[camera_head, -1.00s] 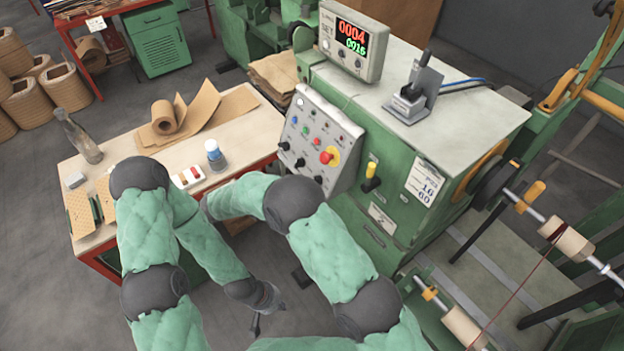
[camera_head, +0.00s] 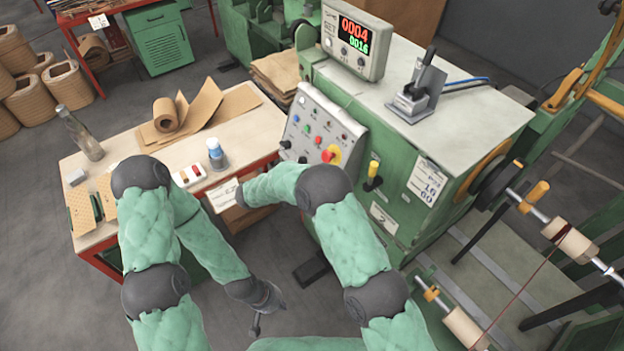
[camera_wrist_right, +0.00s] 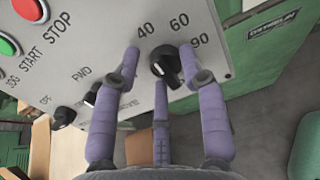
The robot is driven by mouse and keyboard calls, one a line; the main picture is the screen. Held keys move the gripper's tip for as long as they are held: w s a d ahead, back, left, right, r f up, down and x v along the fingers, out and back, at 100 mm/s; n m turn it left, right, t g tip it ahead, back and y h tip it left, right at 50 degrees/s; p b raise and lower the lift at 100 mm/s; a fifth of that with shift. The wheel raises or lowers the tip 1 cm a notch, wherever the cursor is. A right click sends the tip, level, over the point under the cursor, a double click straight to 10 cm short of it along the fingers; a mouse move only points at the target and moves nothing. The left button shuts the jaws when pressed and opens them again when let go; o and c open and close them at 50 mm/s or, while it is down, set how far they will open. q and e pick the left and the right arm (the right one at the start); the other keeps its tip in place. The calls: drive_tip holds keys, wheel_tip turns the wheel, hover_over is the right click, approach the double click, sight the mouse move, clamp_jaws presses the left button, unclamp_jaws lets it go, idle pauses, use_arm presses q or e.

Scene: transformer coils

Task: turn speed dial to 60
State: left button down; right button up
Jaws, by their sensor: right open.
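The speed dial (camera_wrist_right: 165,64) is a black knob with a pale mark on the grey control panel (camera_head: 309,125). In the right wrist view, the numbers 40, 60 and 90 run around its upper side. I cannot read for sure which number its mark faces. My right gripper (camera_wrist_right: 160,66) is open, with two purple fingers on either side of the dial and a third below it; contact is not clear. In the head view, my right arm hides the dial and the right gripper. My left gripper (camera_head: 262,318) hangs low beside the table, and its fingers are unclear.
Other knobs and an emergency stop (camera_head: 331,154) sit on the panel. A yellow-topped lever (camera_head: 373,176) is to its right. The worktable (camera_head: 120,148) at left holds a bottle (camera_head: 80,134), paper roll (camera_head: 164,115) and blue-capped container (camera_head: 216,154).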

drive_tip(key=shift+c, duration=0.2)
drive_tip(key=c, duration=0.8)
drive_tip(key=shift+o, duration=0.2)
drive_tip(key=m+b, duration=0.4)
drive_tip(key=b, duration=0.1)
drive_tip(key=shift+d+m+b, duration=0.1)
drive_tip(key=shift+m+b, duration=0.2)
drive_tip(key=m+b, duration=0.3)
drive_tip(key=shift+r, duration=0.1)
drive_tip(key=shift+r+m+b, duration=0.1)
drive_tip(key=shift+m+b, duration=0.4)
drive_tip(key=shift+m, duration=0.1)
drive_tip(key=shift+r, duration=0.1)
